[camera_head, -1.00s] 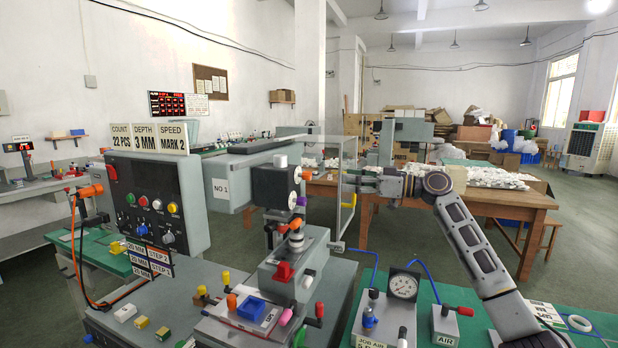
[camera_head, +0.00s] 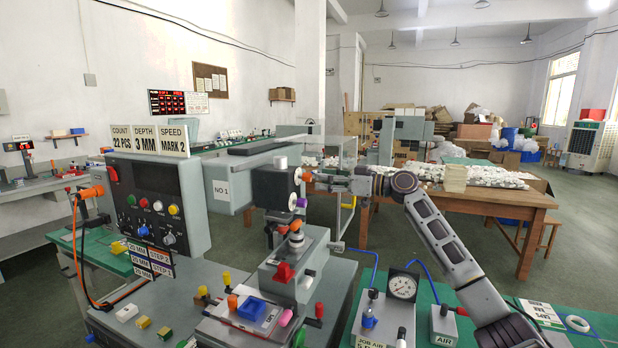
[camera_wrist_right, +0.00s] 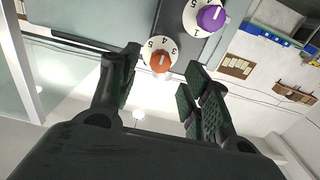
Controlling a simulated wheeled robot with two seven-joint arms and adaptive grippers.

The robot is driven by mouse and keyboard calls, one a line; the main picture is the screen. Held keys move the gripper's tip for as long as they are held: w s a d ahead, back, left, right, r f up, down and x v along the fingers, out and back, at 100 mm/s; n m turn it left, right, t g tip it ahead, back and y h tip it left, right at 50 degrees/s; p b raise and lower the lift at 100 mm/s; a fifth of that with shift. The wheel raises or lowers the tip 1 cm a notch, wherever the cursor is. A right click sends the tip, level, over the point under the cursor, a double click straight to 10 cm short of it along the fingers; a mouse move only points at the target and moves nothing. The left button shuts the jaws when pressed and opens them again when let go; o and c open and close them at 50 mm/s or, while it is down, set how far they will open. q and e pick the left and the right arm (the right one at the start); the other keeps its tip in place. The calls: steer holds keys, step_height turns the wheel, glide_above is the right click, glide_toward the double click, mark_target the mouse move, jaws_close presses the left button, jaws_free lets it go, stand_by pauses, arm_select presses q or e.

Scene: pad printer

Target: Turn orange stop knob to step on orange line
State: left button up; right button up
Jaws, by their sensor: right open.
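In the right wrist view the orange stop knob (camera_wrist_right: 160,62) sits on a white numbered dial on a grey plate. A purple knob (camera_wrist_right: 212,17) with a similar dial is beside it, toward the top right. My right gripper (camera_wrist_right: 159,74) is open, its fingers on either side of the orange knob in the picture; I cannot tell whether they touch it. In the head view my right gripper (camera_head: 314,178) is just right of the printer's black head block (camera_head: 275,187), close to a white dial (camera_head: 298,176). The orange knob is not clear there. My left gripper is out of view.
A control panel (camera_head: 150,205) with count, depth and speed signs stands at the left. A transparent guard (camera_head: 348,160) is by my right gripper. A pressure gauge (camera_head: 403,286) is at the front right. A wooden table (camera_head: 490,203) stands behind.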

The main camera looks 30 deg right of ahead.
mark_target(311, 177)
steer(key=x, duration=0.4)
steer(key=shift+w+a+r+p, duration=0.1)
steer(key=shift+w+a+p, duration=0.1)
steer(key=shift+w+p, duration=0.1)
steer(key=shift+w+a, duration=0.4)
steer(key=shift+a, duration=0.05)
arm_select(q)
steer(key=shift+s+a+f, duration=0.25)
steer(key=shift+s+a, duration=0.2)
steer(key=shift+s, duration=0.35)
arm_select(e)
steer(key=shift+c, duration=0.5)
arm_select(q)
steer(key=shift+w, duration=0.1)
arm_select(e)
jaws_close()
